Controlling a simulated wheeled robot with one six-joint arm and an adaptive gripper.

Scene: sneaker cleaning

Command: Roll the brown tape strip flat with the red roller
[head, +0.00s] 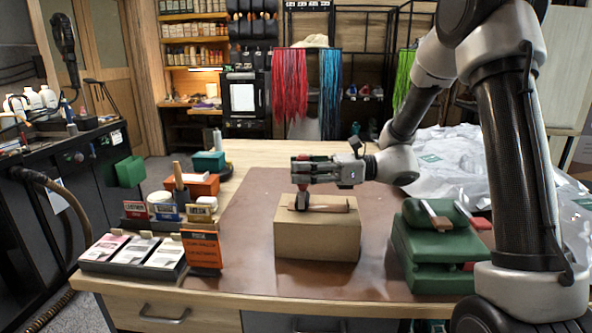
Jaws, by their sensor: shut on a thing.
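The brown tape strip (330,208) lies on top of a cardboard box (317,241) in the middle of the work mat. My gripper (301,176) reaches in from the right above the left part of the box, with its fingers pointing left. It is shut on the red roller (309,158), whose red part shows at the fingers. A dark roller end hangs below the fingers, close to the left end of the strip. I cannot tell whether it touches the strip. The fingers hide much of the roller.
Green cushioned blocks (432,262) with brushes on top stand right of the box. Left are jars, an orange card (202,250) and a tray of packets (133,255). White crumpled wrapping (450,155) lies at the back right. The brown mat (252,205) is bare around the box.

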